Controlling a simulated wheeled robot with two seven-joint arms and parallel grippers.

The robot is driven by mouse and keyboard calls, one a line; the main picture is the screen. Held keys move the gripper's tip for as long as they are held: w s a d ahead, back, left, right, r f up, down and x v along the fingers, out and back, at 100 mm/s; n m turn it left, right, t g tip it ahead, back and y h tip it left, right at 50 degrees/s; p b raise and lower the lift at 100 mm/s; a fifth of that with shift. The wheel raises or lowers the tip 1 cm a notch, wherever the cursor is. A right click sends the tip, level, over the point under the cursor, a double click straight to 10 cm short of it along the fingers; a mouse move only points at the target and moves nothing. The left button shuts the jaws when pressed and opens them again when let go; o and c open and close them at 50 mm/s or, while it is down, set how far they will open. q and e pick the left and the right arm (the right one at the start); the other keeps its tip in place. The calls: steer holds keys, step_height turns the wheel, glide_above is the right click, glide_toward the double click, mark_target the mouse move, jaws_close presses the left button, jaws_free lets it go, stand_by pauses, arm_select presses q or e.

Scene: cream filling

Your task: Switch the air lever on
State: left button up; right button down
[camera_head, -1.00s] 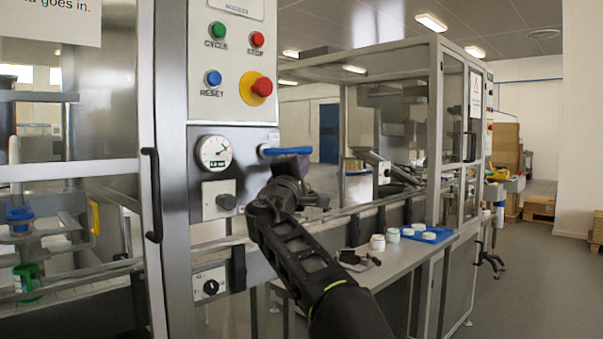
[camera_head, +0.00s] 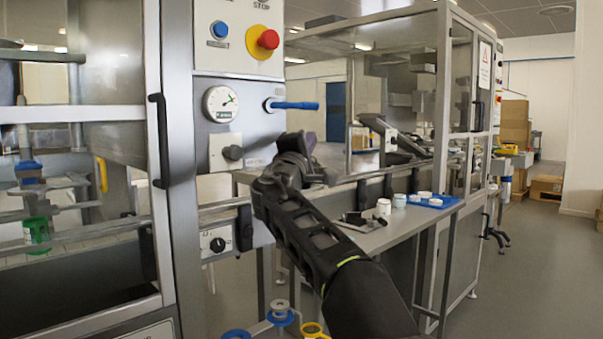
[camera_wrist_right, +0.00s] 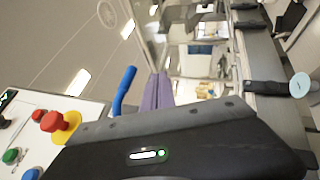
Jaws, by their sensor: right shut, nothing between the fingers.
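The air lever (camera_head: 295,105) is a blue handle on the grey machine panel, right of the pressure gauge (camera_head: 221,103). It lies about level and points right. In the right wrist view the blue lever (camera_wrist_right: 123,90) stands left of my purple fingertips. My left gripper is in neither view.
Above the gauge are the red emergency button (camera_head: 267,40) and blue reset button (camera_head: 219,29). A dark knob (camera_head: 233,153) sticks out below the gauge. A bench with a blue tray (camera_head: 437,202) and small jars (camera_head: 384,206) stands to the right. Open floor lies further right.

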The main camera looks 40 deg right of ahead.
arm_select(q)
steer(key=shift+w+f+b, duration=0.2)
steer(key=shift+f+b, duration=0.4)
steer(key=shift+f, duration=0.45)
arm_select(e)
steer(key=v, duration=0.8)
steer(key=shift+d+f, duration=0.1)
